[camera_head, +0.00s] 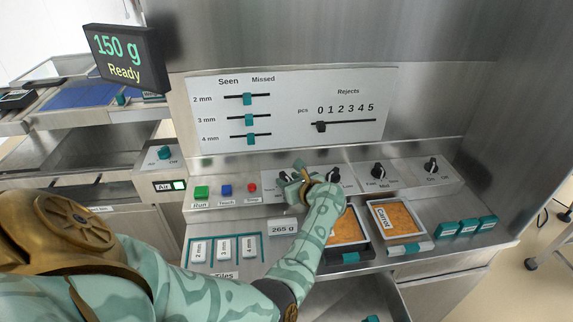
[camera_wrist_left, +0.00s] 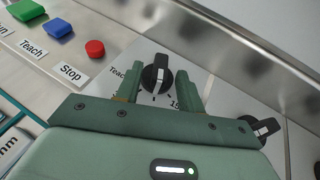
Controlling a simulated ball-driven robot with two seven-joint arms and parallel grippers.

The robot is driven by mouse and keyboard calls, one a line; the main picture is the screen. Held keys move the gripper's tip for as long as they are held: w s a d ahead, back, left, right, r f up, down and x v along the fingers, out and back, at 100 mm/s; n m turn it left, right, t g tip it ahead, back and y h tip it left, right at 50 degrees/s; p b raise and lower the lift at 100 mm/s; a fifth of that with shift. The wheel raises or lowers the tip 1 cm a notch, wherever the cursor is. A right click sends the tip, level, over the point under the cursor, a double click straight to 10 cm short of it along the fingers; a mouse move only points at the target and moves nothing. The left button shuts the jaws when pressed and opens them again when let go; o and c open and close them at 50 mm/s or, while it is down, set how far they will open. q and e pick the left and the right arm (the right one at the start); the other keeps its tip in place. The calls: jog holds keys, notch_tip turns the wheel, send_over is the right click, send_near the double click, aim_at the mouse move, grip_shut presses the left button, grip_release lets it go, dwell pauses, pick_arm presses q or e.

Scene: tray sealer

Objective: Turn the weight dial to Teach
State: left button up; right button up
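The weight dial (camera_wrist_left: 157,76) is a black knob with a raised bar on a light panel, with part of a "Teach" label at its left and a number beginning "15" at its lower right. Its bar runs roughly up and down in the left wrist view. My left gripper (camera_wrist_left: 158,88) is open, with one green finger on each side of the knob; I cannot tell whether they touch it. In the head view my left gripper (camera_head: 293,186) covers most of this dial. My right gripper is not in view.
Another black dial (camera_head: 333,177) stands close to the right of my gripper. Green, blue and red buttons (camera_head: 226,190) sit to the left. Below are a "265 g" block (camera_head: 283,227) and trays with orange food, one labelled Carrot (camera_head: 379,216). The display (camera_head: 126,57) reads "150 g Ready".

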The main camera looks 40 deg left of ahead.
pick_arm(q)
jog(key=shift+w+a+f, duration=0.1)
jog(key=shift+a, duration=0.1)
grip_shut()
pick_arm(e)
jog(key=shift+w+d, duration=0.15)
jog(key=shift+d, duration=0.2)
